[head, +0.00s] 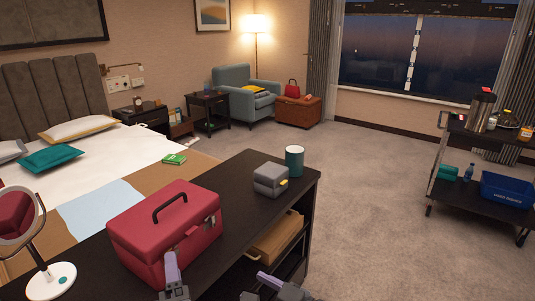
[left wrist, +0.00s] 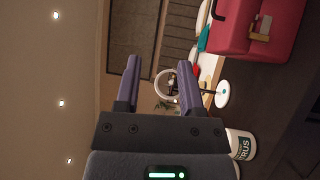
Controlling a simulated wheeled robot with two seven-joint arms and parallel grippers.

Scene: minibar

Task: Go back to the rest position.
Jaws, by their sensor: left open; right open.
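My left gripper (head: 172,278) shows at the bottom of the head view, in front of the red case (head: 165,230). In the left wrist view its two purple fingers (left wrist: 160,80) stand apart with nothing between them. My right gripper (head: 268,283) shows at the bottom edge, beside the open shelf front of the dark cabinet (head: 235,195). It is open and no held thing is seen in it. Its lower part is cut off by the frame. The red case, with a black handle on its closed lid, stands on the cabinet and also shows in the left wrist view (left wrist: 230,28).
A grey box (head: 270,179) and a green-and-white canister (head: 294,161) stand at the cabinet's far end. A round mirror (head: 15,215) is at left. A cart (head: 480,190) with a blue bin (head: 508,189) stands right. Carpet between is clear.

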